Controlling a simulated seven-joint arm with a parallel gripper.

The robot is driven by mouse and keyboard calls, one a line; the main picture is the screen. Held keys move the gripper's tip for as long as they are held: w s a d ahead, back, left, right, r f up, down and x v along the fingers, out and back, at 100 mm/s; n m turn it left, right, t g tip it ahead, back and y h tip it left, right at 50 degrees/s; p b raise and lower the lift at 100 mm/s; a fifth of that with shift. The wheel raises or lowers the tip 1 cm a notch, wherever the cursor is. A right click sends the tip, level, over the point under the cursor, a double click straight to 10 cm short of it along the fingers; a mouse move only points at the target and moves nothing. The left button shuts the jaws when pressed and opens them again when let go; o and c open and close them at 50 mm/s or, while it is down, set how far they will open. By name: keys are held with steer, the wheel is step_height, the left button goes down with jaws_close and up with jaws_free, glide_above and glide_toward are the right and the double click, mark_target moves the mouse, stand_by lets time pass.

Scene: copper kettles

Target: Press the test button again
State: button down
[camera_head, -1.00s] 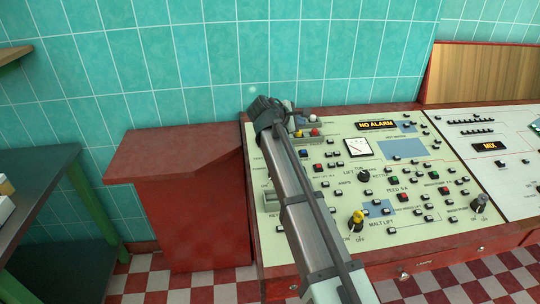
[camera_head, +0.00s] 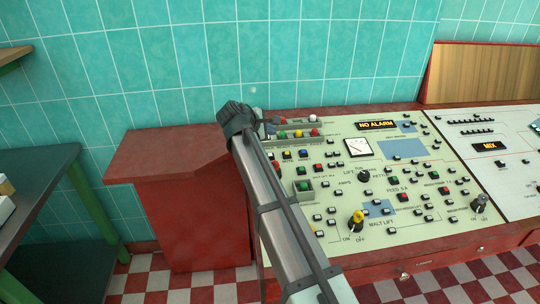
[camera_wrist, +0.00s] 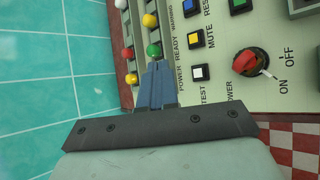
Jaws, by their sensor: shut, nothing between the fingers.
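The test button (camera_wrist: 199,72) is a small white-topped square button, with the label TEST just below it in the wrist view. Its cap shows whole and uncovered. My gripper (camera_wrist: 158,68) is shut and empty, its blue-grey fingertips left of the test button, apart from it in the picture, close to a green lamp (camera_wrist: 154,50). I cannot tell how high the tips are above the panel. In the head view my gripper's wrist hangs over the upper left corner of the control panel (camera_head: 350,205), and the fingers are mostly hidden.
A blue button (camera_wrist: 193,37) and a yellow button (camera_wrist: 188,6) sit above the test button. A red power knob (camera_wrist: 246,62) stands to its right. Several round lamps line the panel's left edge. The display (camera_head: 376,125) reads NO ALARM. A tiled wall rises behind.

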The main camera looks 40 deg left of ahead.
steer(key=shift+w+a+f, duration=0.2)
steer(key=shift+f, duration=1.15)
steer(key=shift+w+a+f, duration=0.2)
steer(key=shift+f, duration=1.15)
steer(key=shift+w+a+f, duration=0.2)
steer(key=shift+f, duration=1.15)
steer(key=shift+f, duration=0.25)
steer(key=shift+w+f, duration=0.1)
steer(key=shift+f, duration=0.1)
steer(key=shift+a+f, duration=0.1)
steer(key=shift+f, duration=0.25)
steer(key=shift+r, duration=0.8)
steer(key=shift+s+d+r, duration=0.15)
steer(key=shift+r, duration=0.65)
steer(key=shift+s+d+r, duration=0.15)
steer(key=shift+r, duration=0.7)
steer(key=shift+s+d+r, duration=0.15)
steer(key=shift+r, duration=0.65)
